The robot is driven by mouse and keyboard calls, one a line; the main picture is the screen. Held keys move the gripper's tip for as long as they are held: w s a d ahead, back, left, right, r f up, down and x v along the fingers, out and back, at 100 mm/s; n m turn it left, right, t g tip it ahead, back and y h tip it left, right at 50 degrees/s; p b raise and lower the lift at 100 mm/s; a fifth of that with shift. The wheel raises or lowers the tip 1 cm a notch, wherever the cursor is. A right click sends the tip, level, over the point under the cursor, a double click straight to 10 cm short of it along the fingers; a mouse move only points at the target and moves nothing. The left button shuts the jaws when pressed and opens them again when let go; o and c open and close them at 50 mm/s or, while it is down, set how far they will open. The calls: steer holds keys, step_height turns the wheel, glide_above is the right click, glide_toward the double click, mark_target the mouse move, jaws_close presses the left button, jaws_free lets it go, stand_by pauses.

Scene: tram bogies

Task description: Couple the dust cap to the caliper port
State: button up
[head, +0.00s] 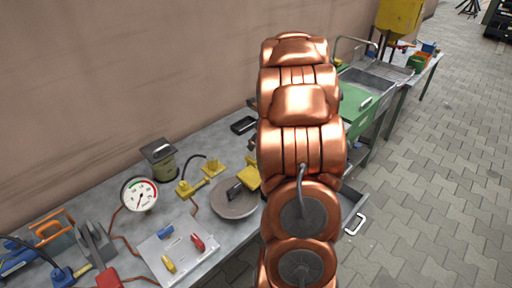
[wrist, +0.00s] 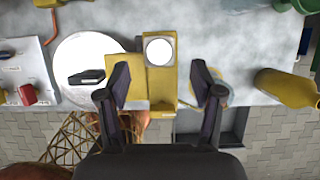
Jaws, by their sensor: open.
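A yellow block, which looks like the caliper (wrist: 160,80), lies below my gripper (wrist: 164,90) in the wrist view. A round white face (wrist: 160,51) shows on its upper part; I cannot tell whether this is the port or the dust cap. My gripper is open, with one finger over each side of the block and nothing visibly held. In the head view the yellow block (head: 248,178) shows at the edge of my copper arm, which hides my gripper. A yellow rounded part (wrist: 203,76) is partly hidden behind the right finger.
A grey disc (head: 238,208) with a black piece on it lies left of the block. A gauge (head: 140,195), yellow fittings (head: 190,187) and a plate with coloured handles (head: 180,250) stand on the bench. A yellow bottle (wrist: 288,88) is at the right. An open drawer (head: 352,205) juts out.

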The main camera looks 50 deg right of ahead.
steer(key=v, duration=0.5)
steer(key=shift+s+r, duration=0.15)
steer(key=shift+r, duration=0.15)
steer(key=s+a+r+n+g+y, duration=0.1)
steer(key=s+a+r+n+g, duration=0.15)
steer(key=a+n, duration=0.85)
steer(key=s+a+r+n+g+y, duration=0.15)
steer(key=s+a+n, duration=0.35)
steer(key=a, duration=1)
steer(key=s+a+n+g+h, duration=0.1)
steer(key=s+a+n, duration=0.4)
steer(key=s+n, duration=0.4)
steer(key=s+a+n+g+h, duration=0.1)
steer(key=s+a+n, duration=0.5)
steer(key=s+n, duration=0.3)
steer(key=shift+a+n, duration=0.2)
steer(key=shift+n, duration=0.9)
